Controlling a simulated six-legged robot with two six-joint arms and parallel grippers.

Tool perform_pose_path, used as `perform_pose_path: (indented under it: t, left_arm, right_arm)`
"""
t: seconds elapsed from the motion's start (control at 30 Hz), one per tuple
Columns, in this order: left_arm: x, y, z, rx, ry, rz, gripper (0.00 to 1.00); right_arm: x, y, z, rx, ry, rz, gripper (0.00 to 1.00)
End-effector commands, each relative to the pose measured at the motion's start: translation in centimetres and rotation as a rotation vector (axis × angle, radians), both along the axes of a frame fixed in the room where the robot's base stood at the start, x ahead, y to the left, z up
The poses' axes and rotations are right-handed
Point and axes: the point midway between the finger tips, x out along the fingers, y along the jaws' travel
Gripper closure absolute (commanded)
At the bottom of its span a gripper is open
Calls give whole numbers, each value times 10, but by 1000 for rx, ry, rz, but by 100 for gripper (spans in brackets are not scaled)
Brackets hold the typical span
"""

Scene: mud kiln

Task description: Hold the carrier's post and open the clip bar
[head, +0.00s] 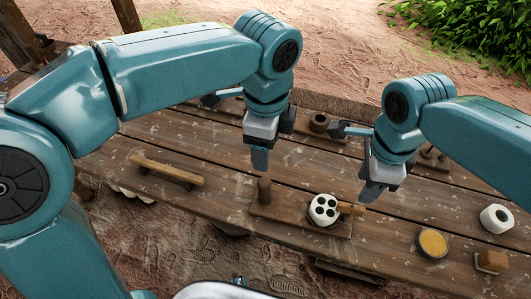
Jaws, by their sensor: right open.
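The carrier is a low wooden board (290,222) on the table, with a short upright brown post (264,191) at its left end. A white round piece with dark holes (323,209) sits on its right part. A small wooden bar (351,208) sticks out to the right of the white piece; it looks like the clip bar, and I cannot tell how it is fastened. My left gripper (260,163) points down just above the post, apart from it; its finger gap is hidden edge-on. My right gripper (371,192) is open and empty, above and right of the bar.
A wooden bar on feet (167,171) lies at the left of the table (220,150). At the right are a yellow-topped round dish (432,243), a white nut-like piece (497,218) and a wooden block (491,261). A small brown pot (320,122) stands behind, between my arms.

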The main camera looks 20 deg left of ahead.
Motion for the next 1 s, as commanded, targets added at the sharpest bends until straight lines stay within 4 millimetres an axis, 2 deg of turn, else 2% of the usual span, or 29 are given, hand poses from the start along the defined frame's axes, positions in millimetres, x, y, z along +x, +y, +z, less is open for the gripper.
perform_pose_path:
  t: [0.17, 0.5, 0.7, 0.83, 1.0]
  left_arm:
    - [-1, 1, -26, 4, 4, 2, 37]
    - [-1, 1, -102, 4, 4, 1, 37]
    - [-1, 1, -138, 3, 3, 1, 37]
    - [0, 1, -153, 4, 2, 2, 37]
    - [0, 1, -160, 2, -1, 2, 37]
  right_arm:
    - [0, 0, 0, 0, 0, 0, 57]
    - [0, 0, 0, 0, 0, 0, 57]
    - [0, 0, 0, 0, 0, 0, 57]
    - [0, 0, 0, 0, 0, 0, 57]
    - [0, 0, 0, 0, 0, 0, 57]
